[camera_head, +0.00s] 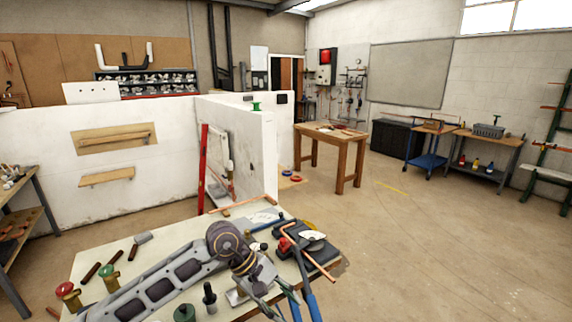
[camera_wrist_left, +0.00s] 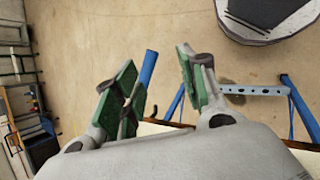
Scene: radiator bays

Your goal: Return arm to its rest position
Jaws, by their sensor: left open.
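My left arm (camera_head: 160,285) reaches in from the lower left of the head view over the workbench (camera_head: 95,262). Its gripper (camera_head: 281,303) is at the bench's front edge, partly cut off by the frame. In the left wrist view the gripper's (camera_wrist_left: 158,78) two green-padded fingers stand apart, with nothing clearly held between them. A blue bar shows beside and behind the left-hand finger; I cannot tell whether they touch. Concrete floor shows beyond the fingertips. My right gripper is in neither view.
Blue-handled tools (camera_head: 306,292), a copper pipe (camera_head: 312,256), a red-topped valve (camera_head: 67,291) and a green-topped valve (camera_head: 107,273) crowd the bench. A white partition wall (camera_head: 55,170) stands behind it. A wooden table (camera_head: 338,136) is farther back. Floor at the right (camera_head: 450,240) is clear.

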